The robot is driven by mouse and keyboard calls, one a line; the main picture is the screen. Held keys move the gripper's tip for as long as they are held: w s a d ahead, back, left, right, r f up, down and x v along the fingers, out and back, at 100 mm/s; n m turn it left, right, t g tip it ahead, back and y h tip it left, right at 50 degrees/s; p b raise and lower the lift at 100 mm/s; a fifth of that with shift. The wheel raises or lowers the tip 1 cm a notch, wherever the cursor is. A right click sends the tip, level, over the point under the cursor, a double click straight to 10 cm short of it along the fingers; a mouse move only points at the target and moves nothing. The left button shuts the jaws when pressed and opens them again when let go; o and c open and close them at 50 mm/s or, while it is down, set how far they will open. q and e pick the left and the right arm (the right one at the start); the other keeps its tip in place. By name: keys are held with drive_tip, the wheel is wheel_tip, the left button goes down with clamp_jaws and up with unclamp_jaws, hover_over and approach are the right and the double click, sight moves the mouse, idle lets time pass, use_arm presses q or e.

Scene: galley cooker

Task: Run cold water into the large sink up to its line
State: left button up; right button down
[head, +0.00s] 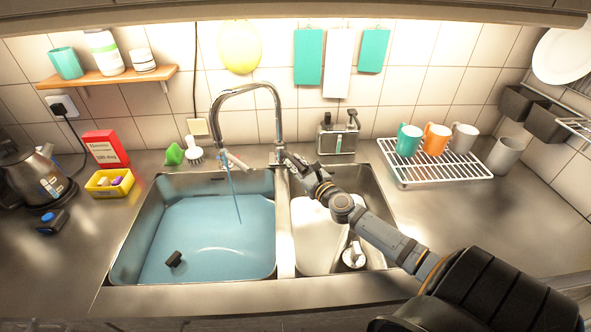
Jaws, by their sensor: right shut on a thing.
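The large sink (122,262) is the left basin and holds a broad pool of blue water (205,240). A thin stream (235,195) runs into it from the spout of the chrome tap (248,88). A fill line cannot be made out on the sink wall. My right gripper (288,160) is at the tap's base, shut on what looks like the tap's lever, which it mostly hides. A small dark object (174,259) shows in the large sink near its front. My left gripper is not in view.
My right arm crosses the smaller right basin (380,225), which holds white items. A soap caddy (338,138) stands behind it. A white rack (440,172) with mugs is at right. A kettle (35,180), red box (105,148) and yellow tray (109,183) are at left.

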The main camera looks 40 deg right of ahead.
drive_tip(key=shift+d, duration=0.15)
idle(0.3)
drive_tip(key=c, duration=1.2)
unclamp_jaws()
drive_tip(key=s, duration=0.7)
drive_tip(key=shift+s, duration=0.25)
